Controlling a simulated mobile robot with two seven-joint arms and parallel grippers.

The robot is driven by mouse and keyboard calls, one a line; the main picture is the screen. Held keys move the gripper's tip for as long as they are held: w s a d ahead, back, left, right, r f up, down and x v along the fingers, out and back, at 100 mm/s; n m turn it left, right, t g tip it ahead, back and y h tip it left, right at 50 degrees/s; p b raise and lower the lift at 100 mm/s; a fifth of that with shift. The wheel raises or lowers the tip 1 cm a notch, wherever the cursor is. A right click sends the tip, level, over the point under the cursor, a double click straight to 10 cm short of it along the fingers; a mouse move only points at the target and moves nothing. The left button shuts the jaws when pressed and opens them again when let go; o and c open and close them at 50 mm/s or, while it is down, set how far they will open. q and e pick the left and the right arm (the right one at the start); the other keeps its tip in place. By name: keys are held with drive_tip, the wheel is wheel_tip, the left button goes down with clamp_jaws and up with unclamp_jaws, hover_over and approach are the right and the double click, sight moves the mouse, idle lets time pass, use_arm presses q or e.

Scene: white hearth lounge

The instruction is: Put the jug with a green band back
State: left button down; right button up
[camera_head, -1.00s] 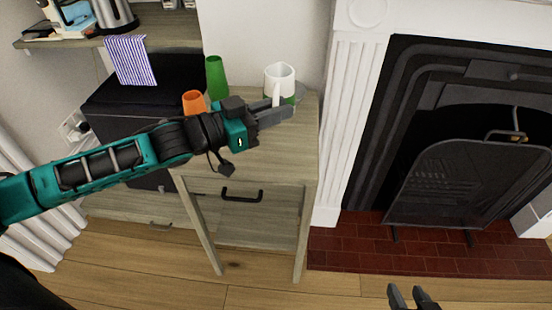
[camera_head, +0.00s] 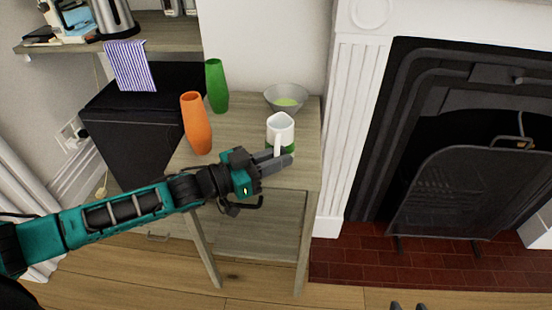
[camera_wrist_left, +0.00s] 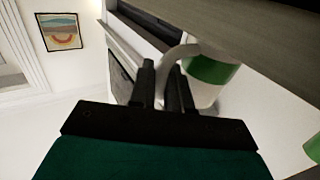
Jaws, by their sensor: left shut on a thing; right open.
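The white jug with a green band (camera_head: 281,130) is at the front right of the small wooden table (camera_head: 245,125). My left gripper (camera_head: 278,160) is shut on its handle, and the jug looks upright. I cannot tell whether its base touches the table top. In the left wrist view the jug (camera_wrist_left: 208,72) shows just beyond my left fingers (camera_wrist_left: 165,85), with its handle between them. My right gripper (camera_head: 408,307) shows only as fingertips at the bottom edge, open and apart from everything.
A grey bowl (camera_head: 286,97), green inside, stands behind the jug. A green vase (camera_head: 216,86) and an orange vase (camera_head: 196,124) stand on the table's left part. The fireplace surround (camera_head: 347,110) rises close on the right. Bare table top lies between the vases and the jug.

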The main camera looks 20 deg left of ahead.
use_arm(q)
drive_tip(key=shift+f, duration=0.15)
drive_tip(key=c, duration=1.1)
unclamp_jaws()
